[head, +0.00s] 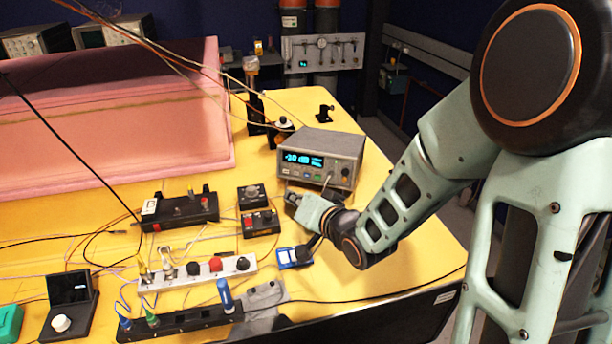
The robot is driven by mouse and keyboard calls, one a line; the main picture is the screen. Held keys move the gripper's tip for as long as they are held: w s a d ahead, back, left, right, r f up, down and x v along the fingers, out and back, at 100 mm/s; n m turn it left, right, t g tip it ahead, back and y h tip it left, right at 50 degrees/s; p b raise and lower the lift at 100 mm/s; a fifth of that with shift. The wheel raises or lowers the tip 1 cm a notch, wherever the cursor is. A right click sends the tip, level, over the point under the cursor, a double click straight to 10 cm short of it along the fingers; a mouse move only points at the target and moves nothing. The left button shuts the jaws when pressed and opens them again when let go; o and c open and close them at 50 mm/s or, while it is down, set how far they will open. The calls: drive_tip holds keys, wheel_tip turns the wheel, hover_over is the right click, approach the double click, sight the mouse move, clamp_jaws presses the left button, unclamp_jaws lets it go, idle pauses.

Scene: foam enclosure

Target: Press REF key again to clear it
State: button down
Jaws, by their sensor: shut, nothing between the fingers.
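A grey bench instrument (335,145) stands at the back right of the yellow table. Its lit blue display (303,160) shows characters too small to read with certainty. A row of small keys runs along its front below the display; I cannot tell which one is REF. My gripper (292,197) is shut and empty, just in front of the lower left part of the instrument's front. Whether its tip touches a key cannot be told. The gripper and arm come in from the right.
Small black boxes (252,196) stand left of my gripper. A blue device (288,257) lies below it. A white strip with knobs (190,276) and a black strip (180,322) are at the front left. A pink foam block (130,130) fills the back left.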

drive_tip(key=shift+w+d+f, duration=0.25)
drive_tip(key=shift+w+d, duration=0.15)
drive_tip(key=shift+w, duration=0.95)
drive_tip(key=shift+w+d+f, duration=0.3)
drive_tip(key=shift+w+d, duration=0.1)
drive_tip(key=shift+w, duration=1)
drive_tip(key=shift+w+d+f, duration=0.25)
drive_tip(key=shift+w+d, duration=0.15)
drive_tip(key=shift+w, duration=0.95)
drive_tip(key=shift+w, duration=0.1)
drive_tip(key=shift+w+d+f, duration=0.1)
drive_tip(key=shift+w, duration=0.2)
drive_tip(key=shift+w+d, duration=0.1)
drive_tip(key=shift+w, duration=0.2)
drive_tip(key=shift+s, duration=0.1)
drive_tip(key=shift+s+a, duration=0.25)
drive_tip(key=shift+s, duration=0.4)
drive_tip(key=shift+s, duration=0.1)
drive_tip(key=shift+s+a+r, duration=0.2)
drive_tip(key=shift+s, duration=0.55)
drive_tip(key=shift+s+a+r, duration=0.15)
drive_tip(key=shift+s+a, duration=0.1)
drive_tip(key=shift+s, duration=0.5)
drive_tip(key=shift+s+a+r, duration=0.2)
drive_tip(key=shift+s, duration=0.55)
